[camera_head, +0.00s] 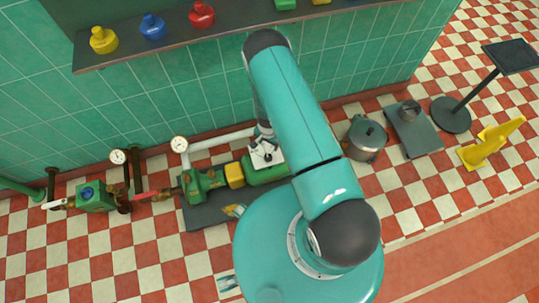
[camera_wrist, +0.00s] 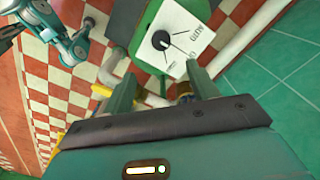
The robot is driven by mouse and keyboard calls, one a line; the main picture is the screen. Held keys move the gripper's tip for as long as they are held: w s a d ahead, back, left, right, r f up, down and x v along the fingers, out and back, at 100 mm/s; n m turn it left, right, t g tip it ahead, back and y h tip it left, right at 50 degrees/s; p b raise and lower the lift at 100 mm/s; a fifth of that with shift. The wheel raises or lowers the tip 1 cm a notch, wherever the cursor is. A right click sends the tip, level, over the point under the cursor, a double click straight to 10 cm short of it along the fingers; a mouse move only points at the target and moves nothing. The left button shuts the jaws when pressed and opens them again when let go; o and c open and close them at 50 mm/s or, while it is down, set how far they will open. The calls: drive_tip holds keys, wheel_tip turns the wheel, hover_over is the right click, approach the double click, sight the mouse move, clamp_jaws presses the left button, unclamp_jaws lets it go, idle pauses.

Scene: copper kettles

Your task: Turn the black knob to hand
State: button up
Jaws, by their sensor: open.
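The black knob (camera_wrist: 160,40) sits on a white square plate (camera_wrist: 182,28) with printed labels and thin lines running out from the knob. One label at the plate's right reads like AUTO; the others are too small to read, and I cannot tell which one the knob points to. In the head view the plate (camera_head: 262,160) is on a green pump unit (camera_head: 264,172), partly hidden by my arm. My gripper (camera_wrist: 161,88) is open and empty. Its two green fingers are apart, below the knob in the wrist view, and not touching it.
Pipes with two gauges (camera_head: 179,144) run along the tiled wall. A shelf (camera_head: 230,20) with coloured flasks hangs above.

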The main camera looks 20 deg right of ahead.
sight(268, 157)
wheel_tip(268, 157, down, 14)
drive_tip(key=shift+w+a+r, duration=0.1)
idle(0.5)
drive_tip(key=c, duration=1)
